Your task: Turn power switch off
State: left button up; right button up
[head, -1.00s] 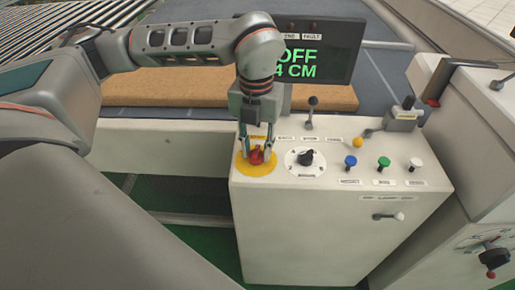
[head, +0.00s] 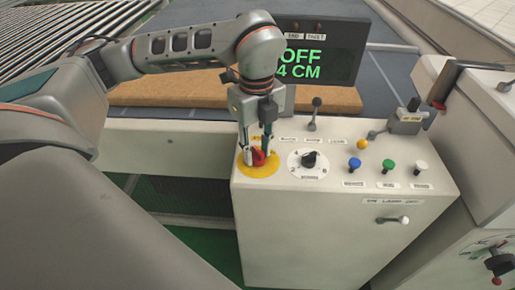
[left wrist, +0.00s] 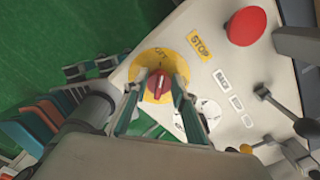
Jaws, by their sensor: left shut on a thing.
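The power switch is a red rotary knob (head: 258,157) on a round yellow plate (head: 259,169) at the left of the white control box top. It also shows in the left wrist view (left wrist: 158,85). My left gripper (head: 257,158) reaches down from above, its fingers on both sides of the knob and shut on it. The display (head: 318,52) reads "OFF" in green, with "4 CM" below, partly hidden by my left arm. My right gripper is out of view.
A black selector (head: 309,160), blue (head: 354,164), green (head: 388,167) and white (head: 420,167) buttons and a lever (head: 315,112) stand right of the knob. A red stop button (left wrist: 247,26) is near it. A brown mattress (head: 190,94) lies behind.

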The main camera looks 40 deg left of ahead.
aim_at(256, 150)
pick_arm(q)
jog(key=shift+n, duration=0.7)
jog(key=o, duration=1.1)
jog(key=shift+c, duration=0.2)
jog(key=shift+r, duration=0.1)
notch_tip(256, 150, up, 12)
jog(key=shift+s, duration=0.15)
